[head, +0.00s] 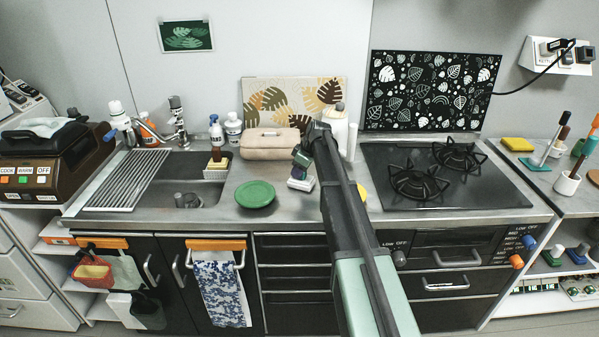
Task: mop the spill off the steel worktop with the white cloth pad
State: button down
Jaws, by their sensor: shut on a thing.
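My gripper (301,168) is over the middle of the steel worktop (305,216), pointing down. It is shut on the white cloth pad (300,185), a small white block at or just above the steel; I cannot tell whether it touches. I cannot make out a clear spill on the bare steel. My arm hides part of the worktop to the right of the pad. A yellow patch (362,193) shows at the arm's right edge; I cannot tell what it is.
A green plate (256,194) lies left of the pad. A beige box (269,144) and a white canister (337,128) stand behind. The sink (190,194) is at left, the black hob (440,180) at right. Bare steel lies in front of the pad.

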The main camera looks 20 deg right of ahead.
jog(key=shift+s+a+f, duration=0.1)
jog(key=shift+s+a, duration=0.25)
jog(key=shift+s, duration=0.5)
jog(key=shift+s+a, duration=0.3)
jog(key=shift+s, duration=0.55)
jog(key=shift+s+a, duration=0.35)
jog(key=shift+s, duration=0.55)
jog(key=shift+w+d, duration=0.2)
jog(key=shift+w, duration=0.3)
jog(key=shift+w+d, duration=0.15)
jog(key=shift+w, duration=0.35)
jog(key=shift+w+d, duration=0.35)
jog(key=shift+w, duration=0.45)
jog(key=shift+w+d, duration=0.3)
jog(key=shift+w, duration=0.5)
